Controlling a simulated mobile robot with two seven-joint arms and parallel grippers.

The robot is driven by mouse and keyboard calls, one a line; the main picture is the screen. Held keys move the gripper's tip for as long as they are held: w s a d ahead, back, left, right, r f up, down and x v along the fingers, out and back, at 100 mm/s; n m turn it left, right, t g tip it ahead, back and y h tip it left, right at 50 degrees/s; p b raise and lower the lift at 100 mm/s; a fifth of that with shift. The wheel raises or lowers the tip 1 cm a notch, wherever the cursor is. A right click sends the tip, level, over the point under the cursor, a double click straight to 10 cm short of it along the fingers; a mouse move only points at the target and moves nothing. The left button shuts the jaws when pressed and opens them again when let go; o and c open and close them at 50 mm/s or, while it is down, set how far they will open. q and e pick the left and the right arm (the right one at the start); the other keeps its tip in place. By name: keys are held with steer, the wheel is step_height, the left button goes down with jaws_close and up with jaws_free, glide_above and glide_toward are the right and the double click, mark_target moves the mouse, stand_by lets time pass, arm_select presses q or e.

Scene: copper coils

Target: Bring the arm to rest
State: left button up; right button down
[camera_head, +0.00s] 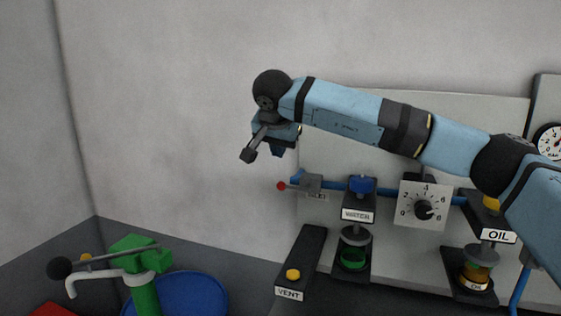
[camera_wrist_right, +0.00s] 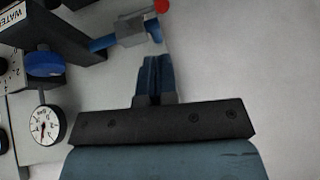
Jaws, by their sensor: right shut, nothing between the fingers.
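My right arm reaches in from the right edge of the head view, high in front of the panel (camera_head: 400,110). Its right gripper (camera_head: 278,152) points downward at the panel's left edge, apart from everything. In the right wrist view the blue fingers of the right gripper (camera_wrist_right: 151,70) are together with nothing between them. My left gripper is in neither view.
The panel carries a dial (camera_head: 424,209), a gauge (camera_head: 552,142), a water valve (camera_head: 360,187) and a red-tipped lever (camera_head: 283,186). A vent box (camera_head: 300,262) is below. A green pump (camera_head: 144,262) and blue drum (camera_head: 195,294) stand lower left. Open space lies left of my gripper.

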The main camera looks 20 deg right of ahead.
steer(key=s+a+f+m+g+y+p, duration=0.1)
steer(key=s+a+f+g+y, duration=0.2)
steer(key=s+a+f+y, duration=0.35)
steer(key=s+a+f+m+g+y+p, duration=0.1)
steer(key=s+a+f+g+y+p, duration=0.15)
steer(key=a+f, duration=0.7)
steer(key=s+a+f+m+g+y+p, duration=0.1)
steer(key=s+a+m+g+y+p, duration=0.15)
steer(key=s+a+m+y, duration=0.7)
steer(key=s+d+f+m+t+h+p, duration=0.1)
steer(key=s+d+f+m+t+h, duration=0.15)
steer(key=d+f+m+t, duration=1)
steer(key=s+d+r+m+t+h+p, duration=0.1)
steer(key=s+d+m+t+h+p, duration=0.35)
steer(key=m, duration=1.75)
steer(key=s+d+f+m+g+h, duration=0.2)
steer(key=s+d+f+m, duration=0.3)
steer(key=s+f+m, duration=0.3)
steer(key=s+d+f+m+g+h, duration=0.2)
steer(key=s+d+f+m+h, duration=0.2)
steer(key=s+f+m, duration=0.3)
steer(key=shift+s+d+f+m, duration=0.4)
steer(key=shift+s+d+f, duration=0.3)
steer(key=shift+f, duration=0.25)
